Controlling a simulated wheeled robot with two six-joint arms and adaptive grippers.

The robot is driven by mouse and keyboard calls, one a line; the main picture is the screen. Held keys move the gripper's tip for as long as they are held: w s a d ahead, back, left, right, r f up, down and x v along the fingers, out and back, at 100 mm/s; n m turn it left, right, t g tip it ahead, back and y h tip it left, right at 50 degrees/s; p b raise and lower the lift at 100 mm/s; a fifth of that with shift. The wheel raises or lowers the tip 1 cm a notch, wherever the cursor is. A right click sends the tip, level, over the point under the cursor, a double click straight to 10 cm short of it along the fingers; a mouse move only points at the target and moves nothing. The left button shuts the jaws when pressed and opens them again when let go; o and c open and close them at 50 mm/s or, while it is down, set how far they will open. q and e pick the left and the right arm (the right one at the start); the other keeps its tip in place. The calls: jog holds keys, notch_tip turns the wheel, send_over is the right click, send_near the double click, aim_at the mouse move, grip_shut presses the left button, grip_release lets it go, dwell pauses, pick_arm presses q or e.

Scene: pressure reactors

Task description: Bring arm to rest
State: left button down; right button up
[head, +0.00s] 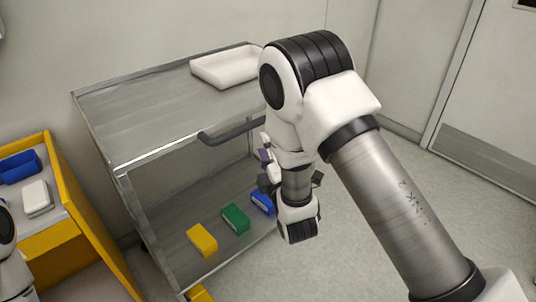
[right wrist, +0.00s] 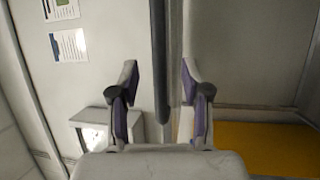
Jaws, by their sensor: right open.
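My right arm (head: 390,200) reaches in from the lower right in the head view, bent at its white and black joint. My right gripper (head: 266,168) is partly hidden behind the wrist, beside the right end of the metal cart (head: 170,110). In the right wrist view my right gripper (right wrist: 160,90) is open, its two fingers apart. A dark bar (right wrist: 160,50) runs upright in the picture between the fingers; I cannot tell whether it touches them. Nothing is seen held. Only a white and black piece of my left arm shows at the left edge; its gripper is out of view.
The cart has a handle (head: 245,130) and a white tray (head: 225,67) on top. Yellow (head: 202,240), green (head: 235,218) and blue (head: 262,203) boxes lie on its lower shelf. A yellow-sided stand (head: 75,215) holds a blue bin (head: 20,167) and white box (head: 37,197).

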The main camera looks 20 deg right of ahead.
jog(key=v, duration=0.3)
jog(key=shift+f, duration=0.1)
jog(key=s+d+f+m+g, duration=0.25)
jog(key=s+f+g, duration=0.3)
jog(key=f, duration=0.65)
jog(key=s+d+f+m+g, duration=0.1)
jog(key=s+f+m+g, duration=0.4)
jog(key=f, duration=0.7)
jog(key=s+f+m+g+y, duration=0.15)
jog(key=s+f+g, duration=0.35)
jog(key=s, duration=0.5)
jog(key=s+a+f+m+g, duration=0.2)
jog(key=s+f+m+g, duration=0.2)
jog(key=s+m, duration=0.5)
notch_tip(320, 180, up, 16)
jog(key=s+n+p, duration=0.1)
jog(key=p, duration=1.4)
jog(key=shift+s, duration=0.4)
